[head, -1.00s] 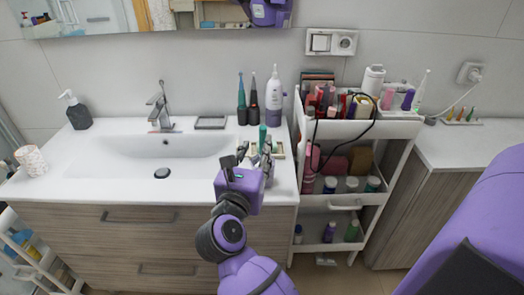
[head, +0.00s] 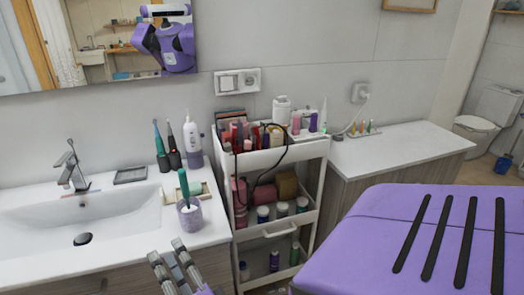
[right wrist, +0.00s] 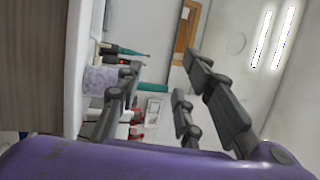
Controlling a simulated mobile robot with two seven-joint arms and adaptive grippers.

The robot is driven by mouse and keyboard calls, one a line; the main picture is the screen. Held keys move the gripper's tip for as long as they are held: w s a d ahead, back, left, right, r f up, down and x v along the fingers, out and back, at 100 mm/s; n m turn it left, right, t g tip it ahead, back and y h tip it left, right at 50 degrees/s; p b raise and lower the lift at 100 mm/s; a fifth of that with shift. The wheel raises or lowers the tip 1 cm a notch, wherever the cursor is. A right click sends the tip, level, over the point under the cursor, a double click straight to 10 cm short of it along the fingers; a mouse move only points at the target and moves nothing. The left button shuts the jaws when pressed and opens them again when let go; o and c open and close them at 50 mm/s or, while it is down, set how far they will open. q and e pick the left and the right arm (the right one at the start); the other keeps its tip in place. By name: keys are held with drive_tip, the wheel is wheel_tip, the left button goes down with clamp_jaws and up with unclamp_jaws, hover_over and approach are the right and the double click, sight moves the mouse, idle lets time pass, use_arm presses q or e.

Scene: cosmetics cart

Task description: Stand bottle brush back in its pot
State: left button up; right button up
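The bottle brush, seen as a green upright handle (head: 183,184), stands in a speckled purple-grey pot (head: 190,215) on the counter right of the sink. Its lower part is hidden inside the pot. In the right wrist view the pot (right wrist: 97,80) lies sideways in the picture, and the green handle (right wrist: 153,87) runs out of it, partly behind a finger. My right gripper (head: 167,250) is in front of and below the pot, apart from it. Its fingers are spread and empty, also in the right wrist view (right wrist: 165,72). My left gripper is not in view.
Electric toothbrushes (head: 166,147) and a white bottle (head: 193,145) stand behind the pot near the wall. A dark soap tray (head: 130,175) lies left of them. A crowded white cart (head: 283,158) with a looping black cable stands close on the right. The side counter (head: 395,145) is mostly clear.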

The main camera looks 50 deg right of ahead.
drive_tip(key=s+a+f+n+g+y, duration=0.2)
drive_tip(key=s+f+n+y, duration=0.15)
drive_tip(key=f+n, duration=0.35)
drive_tip(key=s+a+f+n+g+y, duration=0.1)
drive_tip(key=s+f+n+g+y, duration=0.15)
drive_tip(key=s+f+n, duration=0.45)
drive_tip(key=s+d+f+n+g, duration=0.1)
drive_tip(key=s+f+n+g, duration=0.2)
drive_tip(key=s+f, duration=0.4)
drive_tip(key=s+d+f+n+g+h, duration=0.1)
drive_tip(key=s+d+f+n+g, duration=0.1)
drive_tip(key=s+f, duration=0.6)
wheel_tip(320, 180, down, 3)
drive_tip(key=shift+s+r+n+g, duration=0.2)
drive_tip(key=shift+n+g, duration=0.3)
drive_tip(key=shift+g, duration=0.75)
drive_tip(key=shift+w, duration=0.1)
